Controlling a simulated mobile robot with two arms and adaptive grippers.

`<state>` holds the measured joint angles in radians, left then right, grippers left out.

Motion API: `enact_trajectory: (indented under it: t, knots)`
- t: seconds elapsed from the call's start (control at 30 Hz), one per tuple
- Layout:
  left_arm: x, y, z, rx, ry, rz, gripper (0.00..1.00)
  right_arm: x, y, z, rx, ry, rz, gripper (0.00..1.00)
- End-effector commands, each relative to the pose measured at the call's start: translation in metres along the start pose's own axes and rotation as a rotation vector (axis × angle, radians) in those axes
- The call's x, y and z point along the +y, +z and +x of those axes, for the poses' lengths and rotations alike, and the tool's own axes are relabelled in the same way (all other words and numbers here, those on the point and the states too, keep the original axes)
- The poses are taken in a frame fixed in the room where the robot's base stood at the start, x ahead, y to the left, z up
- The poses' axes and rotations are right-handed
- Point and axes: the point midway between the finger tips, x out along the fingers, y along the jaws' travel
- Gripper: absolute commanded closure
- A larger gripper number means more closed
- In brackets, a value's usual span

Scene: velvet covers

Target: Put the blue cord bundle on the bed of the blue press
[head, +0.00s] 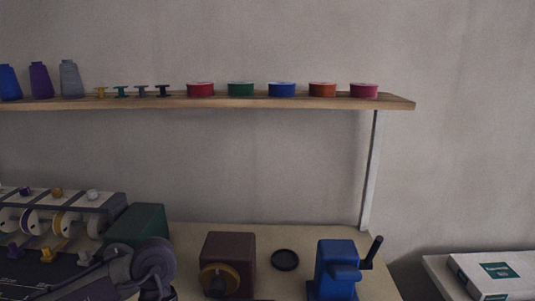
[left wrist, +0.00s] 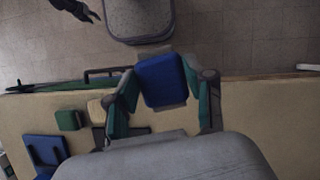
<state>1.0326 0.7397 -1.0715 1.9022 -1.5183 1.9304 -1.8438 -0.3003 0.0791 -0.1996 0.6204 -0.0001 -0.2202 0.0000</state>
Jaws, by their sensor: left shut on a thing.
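The blue press (head: 337,268) stands upright on the table at the right in the head view, with a dark crank handle at its right side. In the left wrist view my left gripper (left wrist: 164,98) is shut on a blue block-like thing, the blue cord bundle (left wrist: 161,80), which sits between its two green-padded fingers above the table. A blue shape (left wrist: 44,152) at the lower left of that view looks like the press, partly cut off. My left arm fills the lower left of the head view, its fingertips hidden. A dark claw (left wrist: 76,9) at top left looks like my right gripper.
A brown machine (head: 229,262) and a dark round dish (head: 285,260) stand left of the blue press. A green box (head: 137,224) is farther left. A shelf (head: 400,103) with spools and tins runs above. A white box (head: 487,274) lies at the far right.

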Motion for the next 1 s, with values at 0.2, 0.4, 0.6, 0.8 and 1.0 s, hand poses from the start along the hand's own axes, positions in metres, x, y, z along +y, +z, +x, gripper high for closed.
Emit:
enact_trajectory:
  t: [0.2, 0.4, 0.6, 0.8, 1.0]
  knots:
    - [-0.019, 0.007, 0.0, 0.004, -0.059, 0.142, 0.71, 0.0, 0.0, -0.002, 0.0, 0.0, 0.0, 0.6]
    - [-0.019, 0.007, 0.0, 0.007, -0.061, 0.149, 0.71, 0.0, 0.0, -0.002, 0.0, 0.0, 0.0, 0.6]
    - [-0.019, 0.007, 0.0, 0.006, -0.06, 0.147, 0.71, 0.0, -0.001, -0.002, 0.0, 0.0, 0.0, 0.6]
    - [-0.018, 0.007, 0.002, -0.001, -0.057, 0.149, 0.71, 0.0, -0.001, -0.002, 0.0, 0.0, -0.001, 0.6]
    - [-0.018, 0.007, 0.001, 0.004, -0.058, 0.147, 0.71, 0.0, 0.0, -0.002, 0.0, 0.0, -0.001, 0.6]
